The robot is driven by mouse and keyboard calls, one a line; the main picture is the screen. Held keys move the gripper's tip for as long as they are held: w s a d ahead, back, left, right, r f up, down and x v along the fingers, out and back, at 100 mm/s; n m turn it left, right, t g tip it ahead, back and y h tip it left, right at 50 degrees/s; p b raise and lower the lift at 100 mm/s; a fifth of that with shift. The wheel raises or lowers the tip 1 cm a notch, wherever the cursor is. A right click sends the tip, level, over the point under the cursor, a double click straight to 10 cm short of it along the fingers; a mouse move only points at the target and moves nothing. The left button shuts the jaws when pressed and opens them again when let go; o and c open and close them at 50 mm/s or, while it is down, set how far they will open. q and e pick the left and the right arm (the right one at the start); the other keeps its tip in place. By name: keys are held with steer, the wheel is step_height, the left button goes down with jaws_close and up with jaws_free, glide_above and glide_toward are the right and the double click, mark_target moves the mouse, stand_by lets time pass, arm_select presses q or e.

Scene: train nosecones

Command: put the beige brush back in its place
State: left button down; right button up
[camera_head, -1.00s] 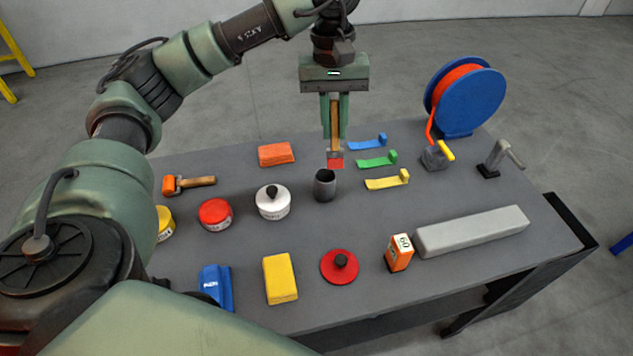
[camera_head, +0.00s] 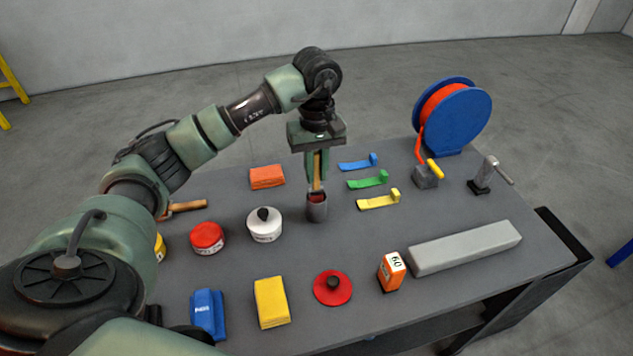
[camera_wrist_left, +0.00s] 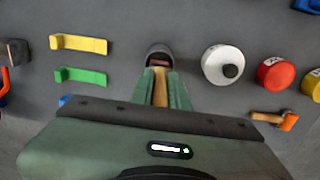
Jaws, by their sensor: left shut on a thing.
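The beige brush (camera_head: 317,187) has a tan handle and a red lower end. My left gripper (camera_head: 317,180) is shut on its handle and holds it upright, pointing down. The brush's red end is inside the mouth of the dark grey cup (camera_head: 317,211), which stands on the table. In the left wrist view the brush handle (camera_wrist_left: 160,88) runs between the fingers of my left gripper (camera_wrist_left: 160,85) toward the cup (camera_wrist_left: 159,52). How deep the brush reaches is hidden by the cup wall. My right gripper is not in view.
A white pot with a black knob (camera_head: 264,226) stands just left of the cup. A yellow strip (camera_head: 376,202), a green strip (camera_head: 367,181) and a blue strip (camera_head: 357,163) lie to its right. A red disc (camera_head: 332,289) lies in front. A blue reel (camera_head: 462,120) stands at the back right.

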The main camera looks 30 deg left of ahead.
mark_target(316, 190)
arm_select(q)
step_height(316, 190, down, 4)
steer(key=shift+f+p, duration=0.15)
steer(key=shift+p, duration=0.35)
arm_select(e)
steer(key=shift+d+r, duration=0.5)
arm_select(q)
steer(key=shift+f, duration=0.1)
steer(key=shift+f+b, duration=0.15)
steer(key=shift+b, duration=0.15)
steer(key=c, duration=1.4)
jaws_free()
steer(key=shift+o, duration=0.2)
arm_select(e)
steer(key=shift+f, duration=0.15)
